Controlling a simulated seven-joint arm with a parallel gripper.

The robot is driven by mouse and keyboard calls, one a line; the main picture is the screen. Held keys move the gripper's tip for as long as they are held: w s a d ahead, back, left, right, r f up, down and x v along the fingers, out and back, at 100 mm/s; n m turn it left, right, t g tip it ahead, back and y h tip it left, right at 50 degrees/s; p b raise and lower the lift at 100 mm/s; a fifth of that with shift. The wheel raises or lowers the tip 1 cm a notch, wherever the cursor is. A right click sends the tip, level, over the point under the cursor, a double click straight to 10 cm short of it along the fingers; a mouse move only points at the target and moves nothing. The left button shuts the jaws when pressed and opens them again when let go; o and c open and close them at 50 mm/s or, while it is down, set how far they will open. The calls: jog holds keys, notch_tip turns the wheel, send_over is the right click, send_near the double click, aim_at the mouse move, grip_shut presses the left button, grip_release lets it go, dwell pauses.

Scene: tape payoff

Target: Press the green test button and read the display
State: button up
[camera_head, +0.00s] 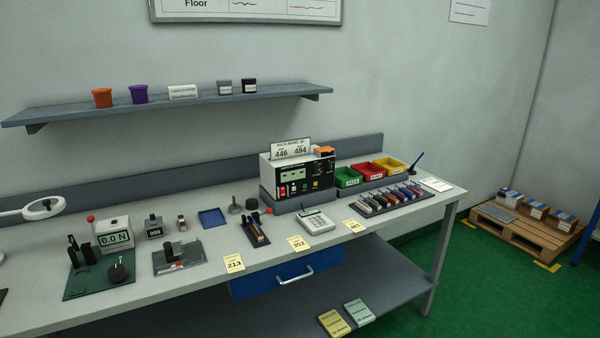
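A tester box (268,177) with a white casing and a dark front panel stands on a grey plinth at the back of the bench. A small lit green display (293,175) sits on its panel; its reading is too small to make out. Small coloured controls sit below and beside the display. They are too small for me to tell for certain which is the green test button. A pass band sign (291,149) on top of the box shows 446 and 494. My gripper is not in view.
Red, green and yellow bins (368,171) stand right of the tester, behind a rack of several coloured pieces (388,200). A calculator-like device (317,222) and a holder (255,232) stand in front. A gauge reading 0.0 N (115,239) is at left. A shelf (215,97) hangs above.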

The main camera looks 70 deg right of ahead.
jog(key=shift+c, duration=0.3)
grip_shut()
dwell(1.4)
